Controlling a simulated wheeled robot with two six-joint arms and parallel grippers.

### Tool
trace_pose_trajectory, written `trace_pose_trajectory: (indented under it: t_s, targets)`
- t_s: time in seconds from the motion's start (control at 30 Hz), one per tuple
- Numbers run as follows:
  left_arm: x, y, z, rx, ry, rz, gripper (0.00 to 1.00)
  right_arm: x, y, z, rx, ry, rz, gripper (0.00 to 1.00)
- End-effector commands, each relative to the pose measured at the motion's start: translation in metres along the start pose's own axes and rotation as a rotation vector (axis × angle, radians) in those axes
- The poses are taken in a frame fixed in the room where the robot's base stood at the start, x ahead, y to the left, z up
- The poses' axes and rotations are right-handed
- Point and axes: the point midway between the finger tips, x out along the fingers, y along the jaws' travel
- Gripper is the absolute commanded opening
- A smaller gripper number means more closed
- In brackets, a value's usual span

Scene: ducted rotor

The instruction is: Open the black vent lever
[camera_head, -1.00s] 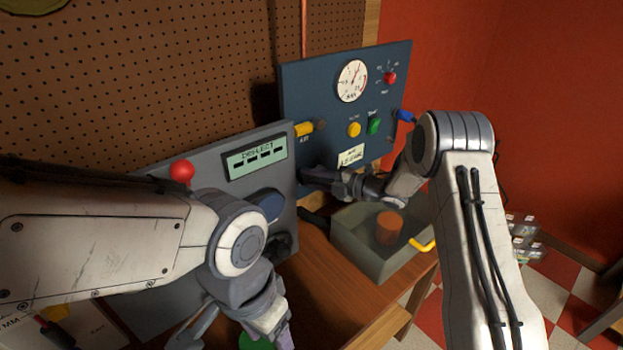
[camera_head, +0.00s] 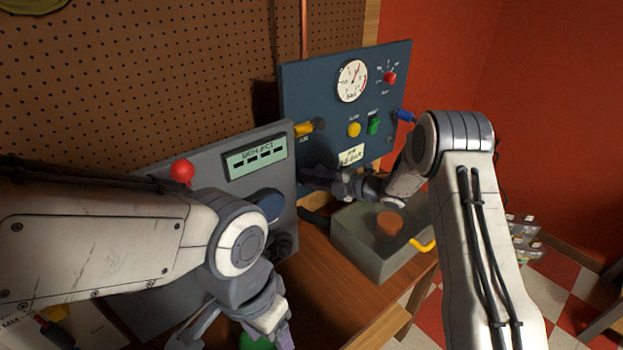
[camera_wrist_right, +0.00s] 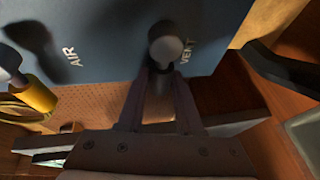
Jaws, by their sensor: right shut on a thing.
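The black vent lever (camera_wrist_right: 165,44) shows in the right wrist view as a dark rounded knob on the blue panel, beside the word VENT. My right gripper (camera_wrist_right: 162,75) is shut on it, with its two fingers converging at the knob's lower part. In the head view my right gripper (camera_head: 318,178) is at the lower left of the blue panel (camera_head: 340,115), and it mostly hides the lever there. My left gripper (camera_head: 240,330) is low in the head view, its fingers spread apart, with a green round thing showing behind them.
A yellow handle (camera_wrist_right: 38,95) is near the word AIR. A grey panel with a display (camera_head: 256,157) and a red ball knob (camera_head: 182,171) stands left of the blue panel.

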Motion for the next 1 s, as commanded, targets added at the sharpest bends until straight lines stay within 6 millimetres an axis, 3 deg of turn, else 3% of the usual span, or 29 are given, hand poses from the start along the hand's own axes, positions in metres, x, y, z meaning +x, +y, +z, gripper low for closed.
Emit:
trace_pose_trajectory:
  t_s: [0.47, 1.0]
  targets:
    - [0.005, 0.000, 0.000, 0.000, 0.000, 0.000, 0.64, -0.001, -0.001, 0.000, 0.030, 0.006, 0.011, 0.00]
    - [0.045, -0.003, 0.002, 0.002, 0.000, 0.000, 0.64, -0.005, 0.011, 0.004, 0.353, 0.075, 0.146, 0.00]
